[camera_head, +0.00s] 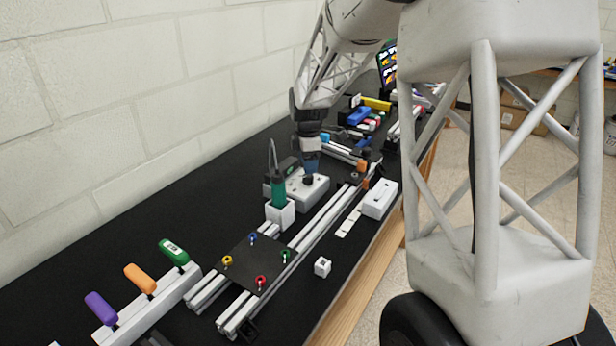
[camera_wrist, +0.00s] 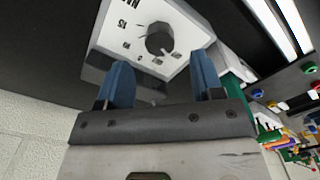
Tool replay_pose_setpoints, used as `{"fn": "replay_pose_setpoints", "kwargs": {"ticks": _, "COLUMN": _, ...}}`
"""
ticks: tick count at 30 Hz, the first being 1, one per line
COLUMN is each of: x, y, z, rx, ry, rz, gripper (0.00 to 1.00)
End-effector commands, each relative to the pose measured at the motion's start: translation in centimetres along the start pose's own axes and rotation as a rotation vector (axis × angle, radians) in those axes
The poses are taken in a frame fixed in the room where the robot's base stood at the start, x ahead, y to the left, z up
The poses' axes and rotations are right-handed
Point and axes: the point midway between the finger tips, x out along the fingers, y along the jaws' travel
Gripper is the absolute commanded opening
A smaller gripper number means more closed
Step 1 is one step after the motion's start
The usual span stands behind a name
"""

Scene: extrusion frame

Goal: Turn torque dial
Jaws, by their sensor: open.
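The torque dial is a dark round knob (camera_wrist: 160,38) on a white box (camera_wrist: 190,32) with printed numbers, near the top of the wrist view. In the head view the white box (camera_head: 318,192) stands on the black bench, with the dark knob (camera_head: 308,180) on top, partly covered by my gripper. My gripper (camera_wrist: 162,72) has two blue fingers, spread apart with nothing between them. The knob lies beyond the fingertips, between their lines in the picture. In the head view my gripper (camera_head: 309,170) is just above the knob; contact cannot be told.
A green screwdriver (camera_head: 278,190) stands in a white holder (camera_head: 280,214) close in front of the box. Aluminium rails (camera_head: 315,227) run along its right side. A white block (camera_head: 380,199) lies to the right. A dark plate with coloured screws (camera_head: 250,266) is nearer.

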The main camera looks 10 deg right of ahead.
Motion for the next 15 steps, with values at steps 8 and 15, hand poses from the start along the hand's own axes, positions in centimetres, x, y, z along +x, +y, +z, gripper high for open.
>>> {"fn": "replay_pose_setpoints", "kwargs": {"ticks": 8, "x": 3.4, "y": 0.0, "z": 0.0, "rx": 0.000, "ry": 0.000, "rz": -0.001, "gripper": 0.61}}
{"fn": "replay_pose_setpoints", "kwargs": {"ticks": 15, "x": 5.1, "y": 0.0, "z": 0.0, "rx": 0.000, "ry": 0.000, "rz": 0.000, "gripper": 0.61}}
